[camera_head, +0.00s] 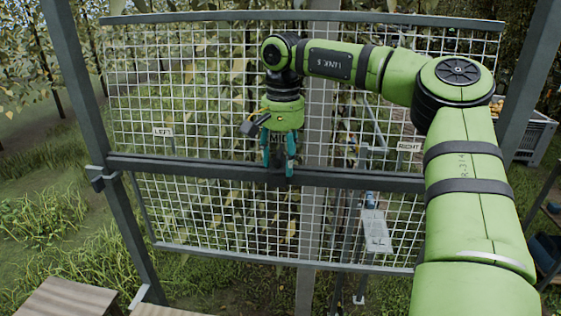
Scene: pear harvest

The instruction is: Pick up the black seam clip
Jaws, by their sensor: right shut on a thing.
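My right gripper (279,167) hangs fingers-down at the middle of the frame, in front of the wire mesh panel (215,90). Its teal fingers are closed on a small dark thing at the level of the dark middle rail (200,167). This looks like the black seam clip (277,174), mostly hidden by the fingers and hard to tell from the rail. I cannot tell whether the clip touches the rail. My left gripper is not in view.
A LEFT sign (163,132) and a RIGHT sign (409,147) hang on the mesh. A grey post stands behind the panel. A wooden surface (68,299) is at the lower left. A grey crate (530,135) and shelves are at the right. Grass and trees lie beyond.

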